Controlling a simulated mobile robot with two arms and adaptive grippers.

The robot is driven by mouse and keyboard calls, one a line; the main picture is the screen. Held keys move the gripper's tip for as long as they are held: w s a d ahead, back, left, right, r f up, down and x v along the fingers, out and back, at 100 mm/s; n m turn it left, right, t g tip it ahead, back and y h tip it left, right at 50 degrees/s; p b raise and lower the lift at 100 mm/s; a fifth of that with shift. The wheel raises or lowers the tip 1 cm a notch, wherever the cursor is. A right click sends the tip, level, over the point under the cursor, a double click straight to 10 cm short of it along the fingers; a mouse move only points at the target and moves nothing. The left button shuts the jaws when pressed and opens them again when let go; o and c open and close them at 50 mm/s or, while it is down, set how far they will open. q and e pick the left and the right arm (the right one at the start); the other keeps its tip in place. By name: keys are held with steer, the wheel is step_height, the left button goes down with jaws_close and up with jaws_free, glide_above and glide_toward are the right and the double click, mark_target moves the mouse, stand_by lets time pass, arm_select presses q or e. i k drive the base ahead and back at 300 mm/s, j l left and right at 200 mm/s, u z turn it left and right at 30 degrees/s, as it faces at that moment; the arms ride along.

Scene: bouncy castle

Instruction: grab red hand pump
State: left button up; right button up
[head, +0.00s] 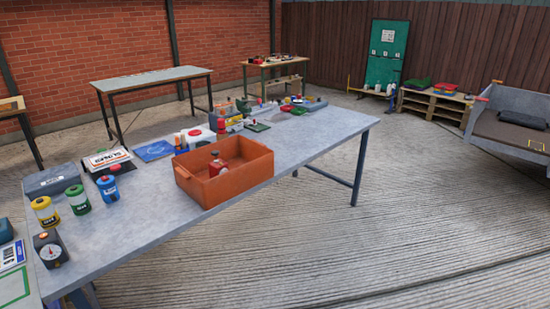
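A small red object with a dark top (217,165), which looks like a hand pump, stands inside an orange open crate (228,186). The crate is on the long grey table (310,150). Its front wall hides the lower part of the red object. Other small red items (222,130) are among the clutter behind the crate, too small to tell apart. Neither of my grippers is in view.
Yellow (46,212), green (78,200) and blue (108,189) canisters and a dark gauge (50,248) stand on the table's left. A blue sheet (154,150) lies behind the crate. The tabletop right of the crate is clear. The concrete floor (380,240) in front is open.

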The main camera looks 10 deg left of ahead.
mark_target(215, 170)
steer(key=i+l, duration=0.15)
steer(key=i, duration=0.4)
steer(key=i+l+u, duration=0.15)
steer(key=i, duration=0.4)
steer(key=i+l, duration=0.15)
steer(key=i, duration=0.35)
steer(key=u, duration=0.05)
